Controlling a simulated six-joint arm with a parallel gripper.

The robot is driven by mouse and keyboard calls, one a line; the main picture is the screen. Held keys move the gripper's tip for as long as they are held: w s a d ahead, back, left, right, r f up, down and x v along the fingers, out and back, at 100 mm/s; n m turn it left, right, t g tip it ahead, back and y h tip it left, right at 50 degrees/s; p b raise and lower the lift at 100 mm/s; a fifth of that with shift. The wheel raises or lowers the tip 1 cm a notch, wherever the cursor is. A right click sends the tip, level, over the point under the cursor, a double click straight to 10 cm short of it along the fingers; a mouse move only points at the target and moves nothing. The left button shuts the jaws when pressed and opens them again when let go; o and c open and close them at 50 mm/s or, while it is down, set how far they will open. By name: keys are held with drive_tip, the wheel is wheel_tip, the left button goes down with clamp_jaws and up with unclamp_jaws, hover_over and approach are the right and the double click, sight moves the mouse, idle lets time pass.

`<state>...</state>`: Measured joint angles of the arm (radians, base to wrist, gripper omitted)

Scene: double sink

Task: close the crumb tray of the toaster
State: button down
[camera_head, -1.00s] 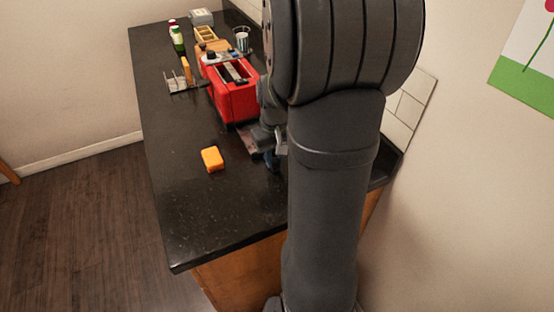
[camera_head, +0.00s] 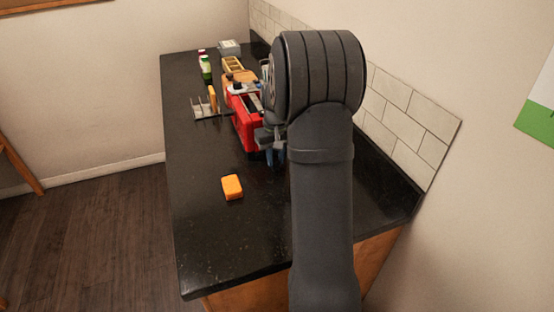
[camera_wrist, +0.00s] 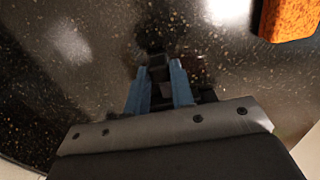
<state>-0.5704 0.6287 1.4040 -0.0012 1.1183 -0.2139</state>
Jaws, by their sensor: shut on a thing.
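The red toaster (camera_head: 240,122) stands on the dark counter in the head view. The crumb tray shows no clear protruding plate there now; the front foot of the toaster is partly behind my gripper. My gripper (camera_head: 275,157) is low at the toaster's near right end. In the wrist view the blue fingers of my gripper (camera_wrist: 159,72) are close together, with a small dark piece between them. This piece seems to be part of the crumb tray, but it is dim. The toaster body does not show in the wrist view.
An orange sponge (camera_head: 232,187) lies on the counter in front of the toaster, and also shows in the wrist view (camera_wrist: 290,18). A metal rack (camera_head: 206,106) stands left of the toaster. Bottles (camera_head: 206,68) are behind. The near counter (camera_head: 215,245) is clear.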

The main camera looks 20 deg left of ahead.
drive_tip(key=shift+w+a+r, duration=0.15)
drive_tip(key=shift+w+a, duration=0.05)
drive_tip(key=shift+a, duration=0.05)
drive_tip(key=c, duration=1.3)
unclamp_jaws()
drive_tip(key=shift+c, duration=0.2)
drive_tip(key=shift+o, duration=0.5)
wheel_tip(320, 180, up, 17)
wheel_tip(320, 180, down, 17)
drive_tip(key=shift+d+f, duration=0.1)
drive_tip(key=shift+f, duration=0.05)
